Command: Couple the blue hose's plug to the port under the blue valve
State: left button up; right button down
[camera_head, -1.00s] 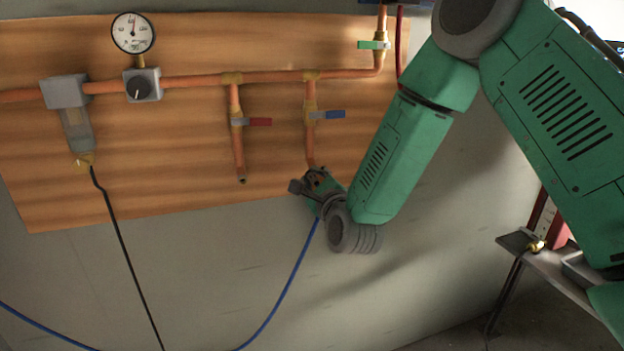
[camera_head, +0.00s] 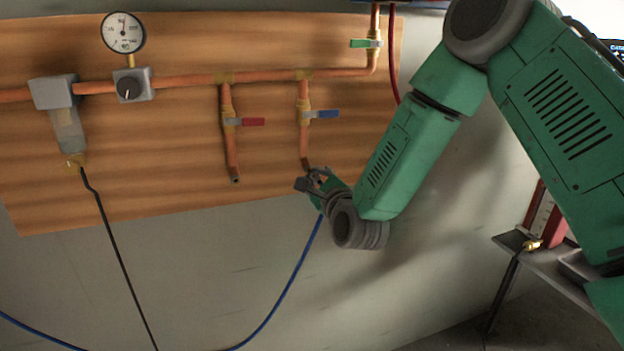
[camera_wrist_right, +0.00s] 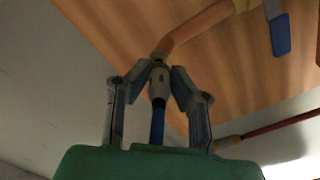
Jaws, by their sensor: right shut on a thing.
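The blue valve (camera_head: 321,114) sits on a copper drop pipe at the right part of the wooden board. Its port (camera_head: 306,166) is the pipe's lower end. My right gripper (camera_head: 310,182) is right under that port. In the right wrist view my right gripper (camera_wrist_right: 158,78) is shut on the grey plug (camera_wrist_right: 159,82) of the blue hose (camera_wrist_right: 157,125). The plug's tip lines up with the pipe end (camera_wrist_right: 161,55) and seems to meet it; I cannot tell if it is coupled. The blue hose (camera_head: 290,285) hangs down from the gripper. My left gripper is not in view.
A red valve (camera_head: 250,122) with its own drop pipe is to the left. A green valve (camera_head: 366,43) is above right. A gauge (camera_head: 124,33), a regulator and a filter with a black hose (camera_head: 118,255) are at left. A metal shelf (camera_head: 550,262) stands at right.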

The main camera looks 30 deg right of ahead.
jog(key=shift+w+d+r, duration=0.1)
jog(key=shift+w+d, duration=0.1)
jog(key=shift+d, duration=0.25)
